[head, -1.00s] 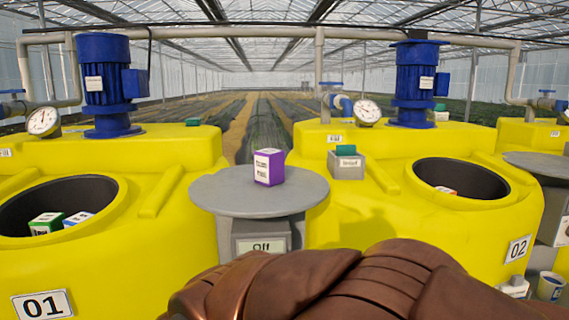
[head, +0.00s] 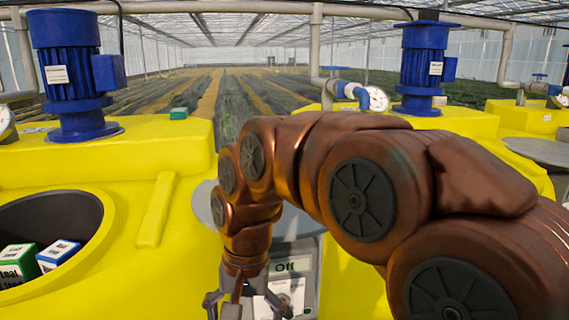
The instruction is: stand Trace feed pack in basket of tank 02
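My gripper (head: 246,304) hangs low, pointing down at the bottom edge of the head view, in front of the grey control box. Its fingers look spread apart, with no pack visible between them. My arm reaches across the right half of the picture. A purple and white pack stood on the round grey table (head: 204,207) a second ago; it is out of sight now, and my arm covers that area. Its label was too small to read surely. Tank 02 (head: 350,275) is the yellow tank at right; its opening and any basket are hidden behind my arm.
Yellow tank 01 (head: 110,155) is at left; its dark opening holds a green pack (head: 17,265) and a blue pack (head: 60,254). Blue motors (head: 68,75) (head: 420,70) and a gauge (head: 377,98) stand up behind. The control box screen (head: 292,265) reads "Off".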

